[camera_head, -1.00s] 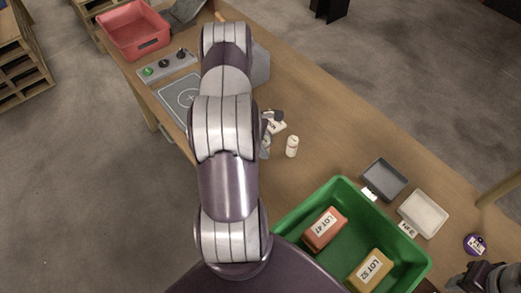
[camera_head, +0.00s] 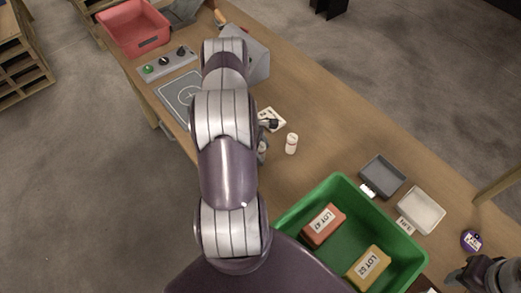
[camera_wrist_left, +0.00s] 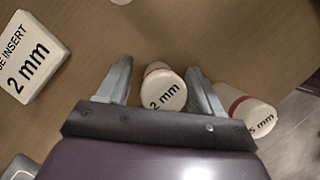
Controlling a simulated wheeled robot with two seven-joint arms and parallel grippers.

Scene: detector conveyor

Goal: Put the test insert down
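The test insert (camera_wrist_left: 164,88), a white cylinder with a red band and "2 mm" on its end, stands between the fingers of my left gripper (camera_wrist_left: 160,88) in the left wrist view. The fingers are apart, with a small gap at the left finger; the right finger is close to the insert or touches it. In the head view the arm hides most of this gripper (camera_head: 265,136) and part of the insert (camera_head: 262,147).
A "5 mm" insert (camera_wrist_left: 246,108) is close beside the right finger. Another white cylinder (camera_head: 291,143) stands right of the gripper. A green bin (camera_head: 340,187), grey tray (camera_head: 383,176) and white tray (camera_head: 421,210) are to the right. A control panel (camera_head: 168,63) and red bin (camera_head: 133,27) are farther back.

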